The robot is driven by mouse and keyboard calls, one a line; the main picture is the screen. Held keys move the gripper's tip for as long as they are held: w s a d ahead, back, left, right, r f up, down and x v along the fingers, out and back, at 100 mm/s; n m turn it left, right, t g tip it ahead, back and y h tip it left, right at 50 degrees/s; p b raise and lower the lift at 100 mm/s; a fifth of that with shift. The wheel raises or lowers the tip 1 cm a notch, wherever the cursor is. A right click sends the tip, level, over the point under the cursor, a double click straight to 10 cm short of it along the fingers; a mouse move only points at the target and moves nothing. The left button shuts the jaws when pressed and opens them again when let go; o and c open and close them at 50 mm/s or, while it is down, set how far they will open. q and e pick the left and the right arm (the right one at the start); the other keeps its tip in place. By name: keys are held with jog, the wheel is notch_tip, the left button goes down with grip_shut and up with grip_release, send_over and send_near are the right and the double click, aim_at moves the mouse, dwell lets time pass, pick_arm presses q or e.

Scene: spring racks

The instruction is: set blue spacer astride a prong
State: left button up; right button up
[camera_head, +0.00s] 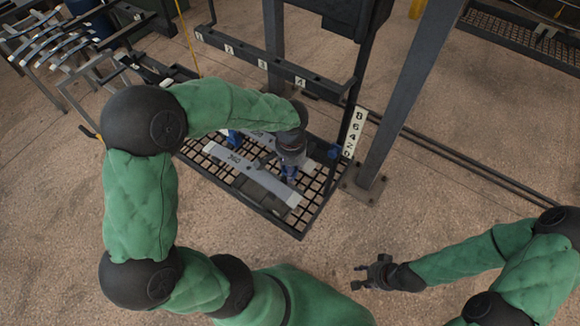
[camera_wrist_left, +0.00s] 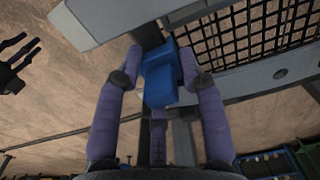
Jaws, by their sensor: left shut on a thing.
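My left gripper (camera_head: 288,172) reaches down over the mesh tray of the rack. Grey flat bars (camera_head: 250,176) lie on the tray just below and beside this gripper. I cannot tell for sure which part is the prong. My right gripper (camera_head: 362,276) is apart from the rack, over bare floor at the lower right, with its fingers spread and empty.
The mesh tray (camera_head: 308,215) has a dark rim. Another blue piece (camera_head: 235,138) sits on the tray's left part, and one (camera_head: 333,152) is at a post. A grey upright (camera_head: 405,100) stands at the right, near a numbered white strip (camera_head: 355,131).

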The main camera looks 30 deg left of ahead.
dwell(0.3)
pick_arm(q)
jog(key=o, duration=1)
jog(key=shift+c, duration=0.2)
